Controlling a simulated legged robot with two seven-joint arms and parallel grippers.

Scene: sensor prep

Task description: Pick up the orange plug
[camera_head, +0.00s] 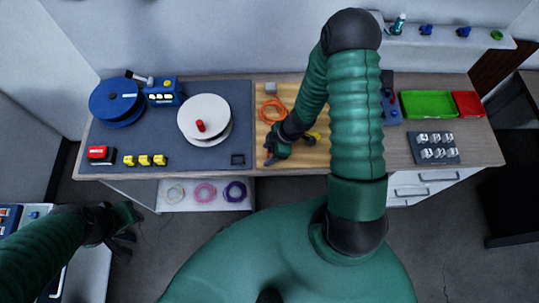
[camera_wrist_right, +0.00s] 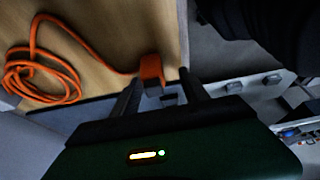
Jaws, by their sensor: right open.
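The orange plug (camera_wrist_right: 151,68) is a small block with grey metal parts at its end, joined to a coiled orange cable (camera_wrist_right: 40,75) on the wooden board. In the right wrist view the plug shows between the fingertips of my right gripper (camera_wrist_right: 160,77), which is open. I cannot tell if either finger touches it. In the head view the cable (camera_head: 272,109) lies beside my right arm, my right gripper (camera_head: 271,158) is at the board's front edge, and the plug is hidden. My left gripper (camera_head: 126,228) is far left, off the workbench, with no held thing visible.
The wooden board (camera_head: 265,92) lies mid-bench, beside a grey mat (camera_head: 160,120) with a white reel (camera_head: 204,118), a blue reel (camera_head: 116,102) and yellow blocks (camera_head: 145,160). Green (camera_head: 428,104) and red (camera_head: 467,104) trays stand right. A shelf below holds cable coils (camera_head: 204,193).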

